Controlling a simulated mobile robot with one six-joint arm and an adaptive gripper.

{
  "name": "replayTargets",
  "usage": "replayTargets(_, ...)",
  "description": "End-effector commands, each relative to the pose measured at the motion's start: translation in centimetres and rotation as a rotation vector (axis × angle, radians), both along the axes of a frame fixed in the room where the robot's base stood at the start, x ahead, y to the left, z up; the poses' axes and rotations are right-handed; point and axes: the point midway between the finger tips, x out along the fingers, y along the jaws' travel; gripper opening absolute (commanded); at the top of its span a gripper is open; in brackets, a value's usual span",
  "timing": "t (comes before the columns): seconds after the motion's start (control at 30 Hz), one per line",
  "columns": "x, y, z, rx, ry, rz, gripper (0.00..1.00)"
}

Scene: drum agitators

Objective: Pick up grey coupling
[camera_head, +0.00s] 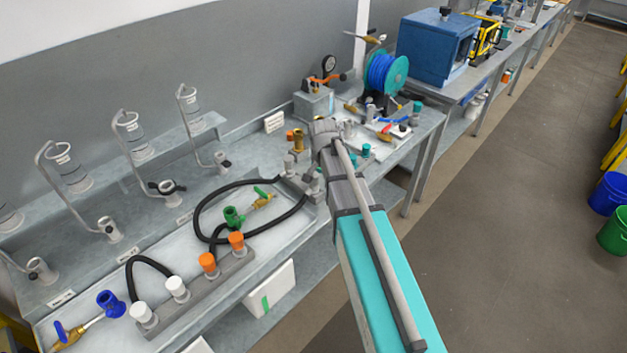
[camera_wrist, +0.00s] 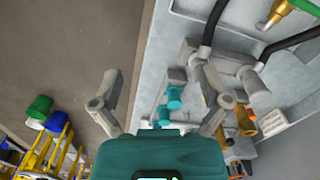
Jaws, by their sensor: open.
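Grey fittings stand on the bench beside the ends of the black hoses. One grey fitting (camera_head: 289,163) shows just left of my gripper in the head view. In the wrist view grey cylindrical fittings (camera_wrist: 257,87) sit to the right of my gripper, near the hose ends. I cannot tell for certain which one is the grey coupling. My gripper (camera_wrist: 158,82) has its two fingers spread wide, with nothing between them. It hangs over the bench near its front edge. In the head view my arm hides part of the bench and the fingertips.
Teal fittings (camera_wrist: 173,97) lie close to the gap between my fingers. Orange-brown fittings (camera_wrist: 245,120) stand to the right. Black hoses (camera_head: 205,212) loop over the bench. A blue hose reel (camera_head: 382,72) stands farther back.

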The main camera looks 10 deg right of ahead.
Motion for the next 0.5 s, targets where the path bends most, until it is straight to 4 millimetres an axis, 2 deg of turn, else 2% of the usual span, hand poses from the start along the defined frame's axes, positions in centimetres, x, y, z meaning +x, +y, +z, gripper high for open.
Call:
replayTargets(0.03,3.1,0.0,0.8,0.000,0.000,-0.072,0.96)
replayTargets(0.2,8.6,-0.1,1.7,0.000,0.000,-0.305,0.96)
replayTargets(0.33,11.4,-0.1,2.2,0.000,0.000,-0.432,0.96)
replayTargets(0.5,13.1,-0.1,2.4,0.000,0.000,-0.517,0.96)
